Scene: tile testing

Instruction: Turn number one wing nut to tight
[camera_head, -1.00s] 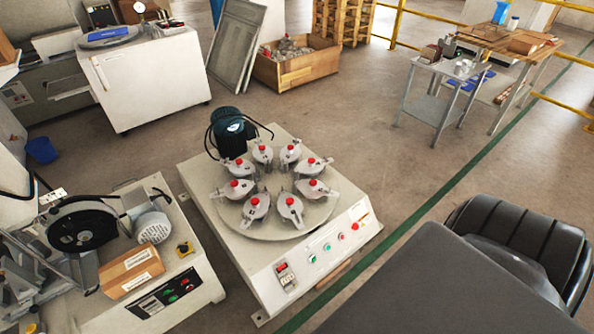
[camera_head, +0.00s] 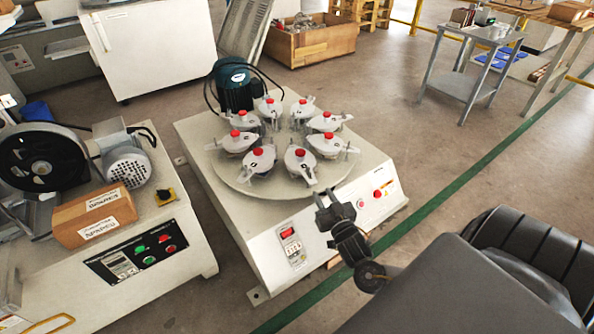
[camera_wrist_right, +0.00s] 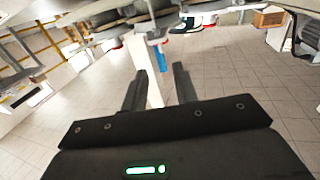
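A round turntable (camera_head: 285,190) on a pale machine (camera_head: 235,250) carries a ring of several grey lidded jars with red knobs. Metal wing-shaped arms stick out from their rims. A front jar (camera_head: 258,160) and its neighbour (camera_head: 300,161) face me. The lids bear small dark marks, too small to read, so I cannot tell which is number one. My right gripper (camera_head: 330,203) is in front of the turntable's near right edge, close to the front jars and apart from them. In the right wrist view its two fingers (camera_wrist_right: 158,78) are spread with nothing between them. My left gripper is not in view.
The machine's sloping front panel has red buttons and a display (camera_head: 290,240). A dark motor (camera_head: 234,88) stands behind the turntable. At left is another machine with a cardboard box (camera_head: 95,215). Open floor lies right of the turntable.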

